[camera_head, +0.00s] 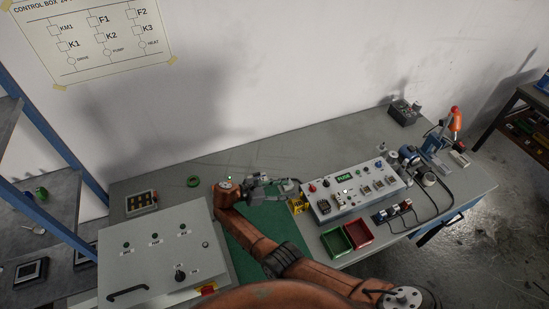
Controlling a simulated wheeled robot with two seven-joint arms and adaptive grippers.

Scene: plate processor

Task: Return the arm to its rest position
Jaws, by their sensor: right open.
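My right arm (320,276), orange with dark bands, comes in from the bottom right and bends at an orange joint above the bench. My right gripper (288,187) is grey and points right, over the back edge of the green mat (262,228), left of the grey control panel. It is open, and I see nothing held in it. Its height above the bench is hard to tell. My left gripper is not in view.
The control panel (355,196) with a lit green display stands right of the gripper. Green (336,242) and red (360,234) bins sit in front of it. A grey control box (150,252) stands left of the arm. The bench (300,158) behind is mostly clear.

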